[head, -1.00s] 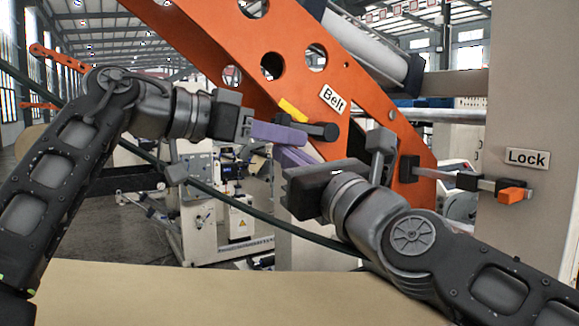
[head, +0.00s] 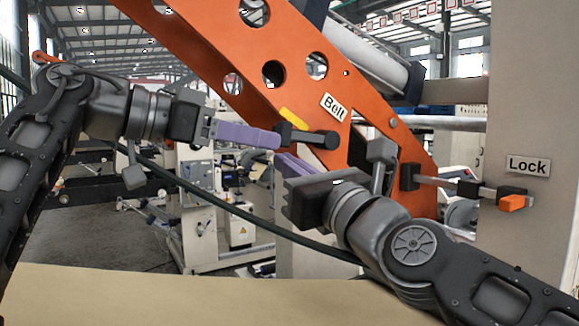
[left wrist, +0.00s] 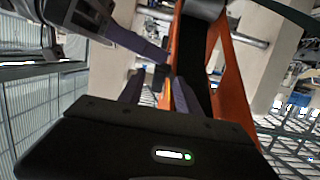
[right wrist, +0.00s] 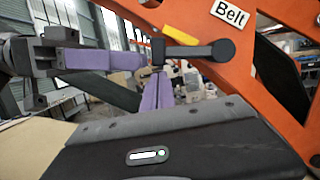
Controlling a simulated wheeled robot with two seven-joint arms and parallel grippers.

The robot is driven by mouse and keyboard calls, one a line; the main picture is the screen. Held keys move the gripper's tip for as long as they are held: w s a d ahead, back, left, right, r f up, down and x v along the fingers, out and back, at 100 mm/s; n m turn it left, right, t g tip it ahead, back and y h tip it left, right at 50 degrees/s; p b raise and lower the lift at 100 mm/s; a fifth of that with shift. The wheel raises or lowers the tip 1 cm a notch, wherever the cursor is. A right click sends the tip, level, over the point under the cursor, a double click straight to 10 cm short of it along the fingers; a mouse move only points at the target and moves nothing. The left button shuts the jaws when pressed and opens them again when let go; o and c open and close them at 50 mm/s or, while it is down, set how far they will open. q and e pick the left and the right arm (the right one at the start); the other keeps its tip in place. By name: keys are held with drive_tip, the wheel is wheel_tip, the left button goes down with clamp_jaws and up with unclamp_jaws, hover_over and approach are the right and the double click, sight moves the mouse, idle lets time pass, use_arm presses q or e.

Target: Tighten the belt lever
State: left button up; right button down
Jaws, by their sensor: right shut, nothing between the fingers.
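The belt lever (head: 308,137) is a black bar with a handle at its left end and a round pivot at its right, on the orange arm beside the "Belt" label (head: 333,104). It also shows in the right wrist view (right wrist: 195,51). My left gripper (head: 278,140) has purple fingers whose tips are at the lever's handle end; I cannot tell if they touch. In the left wrist view its fingers (left wrist: 156,92) stand apart, open. My right gripper (head: 284,160) is just below the lever, its purple fingers together and empty, as the right wrist view (right wrist: 157,90) shows.
A yellow piece (head: 293,118) sits just above the lever on the orange arm (head: 235,60). A lock lever with an orange tip (head: 512,202) is at the right, below the "Lock" label (head: 527,165). A tan surface (head: 190,295) lies in front.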

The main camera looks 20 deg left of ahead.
use_arm(q)
drive_tip(key=shift+v, duration=1)
drive_tip(key=shift+f, duration=0.1)
wheel_tip(320, 180, down, 6)
drive_tip(key=b, duration=0.6)
use_arm(e)
drive_tip(key=v, duration=0.8)
use_arm(q)
drive_tip(key=shift+c, duration=0.6)
use_arm(e)
drive_tip(key=shift+w+a, duration=0.1)
